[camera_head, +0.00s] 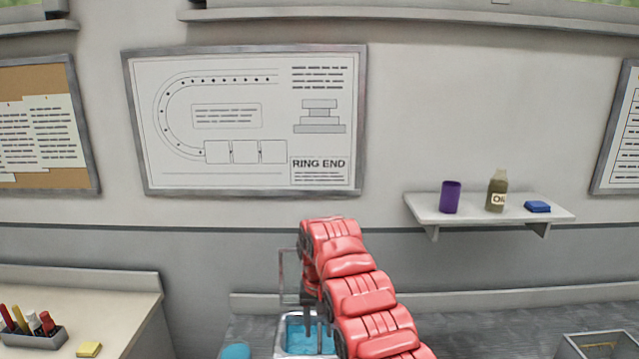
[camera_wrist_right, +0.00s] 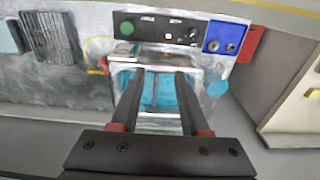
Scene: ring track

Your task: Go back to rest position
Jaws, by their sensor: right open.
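My right arm is red and reaches in from the bottom middle of the head view. My right gripper (camera_head: 316,318) points down over a metal-framed basin (camera_head: 283,346) with a blue inside. In the right wrist view its two dark fingers (camera_wrist_right: 157,82) are apart, with nothing between them but the blue inside of the basin beyond. I cannot tell whether the fingertips touch the basin. My left gripper is not in view.
A dark control panel (camera_wrist_right: 155,28) with a green button borders the basin, beside a blue box (camera_wrist_right: 224,38). A wall shelf (camera_head: 424,209) at right holds a purple cup (camera_head: 450,197), a bottle (camera_head: 497,192) and a blue block (camera_head: 538,207). A counter (camera_head: 110,307) stands left.

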